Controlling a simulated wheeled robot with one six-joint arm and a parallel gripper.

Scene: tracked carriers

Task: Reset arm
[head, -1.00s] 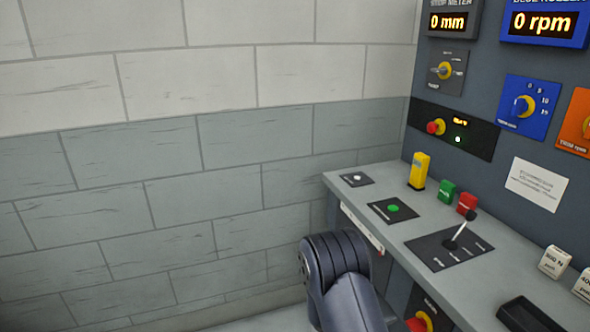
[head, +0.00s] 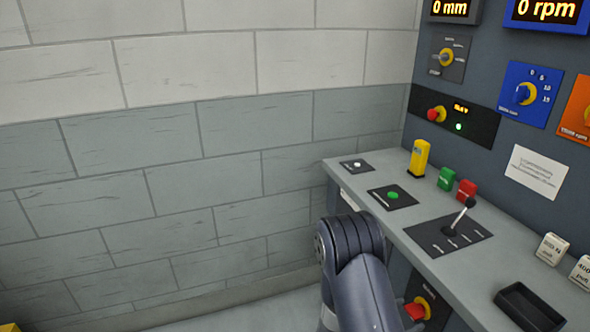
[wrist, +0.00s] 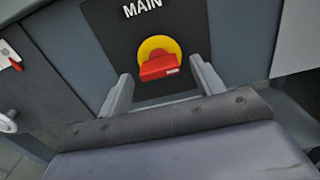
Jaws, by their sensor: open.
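My gripper (wrist: 162,80) is open and empty in the wrist view. Its two grey fingers stand apart on either side of a red and yellow rotary switch (wrist: 158,62) on a dark plate labelled MAIN. I cannot tell how far the fingertips are from the switch. In the head view, my dark arm stands in front of the console's front edge, left of the same switch (head: 418,308) low on the console.
The console shelf (head: 400,228) carries a green button (head: 393,195), a yellow block (head: 419,158), a joystick (head: 458,218) and a black tray (head: 530,308). A panel with displays and knobs rises behind. A grey block wall (head: 180,170) stands left, with clear space before it.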

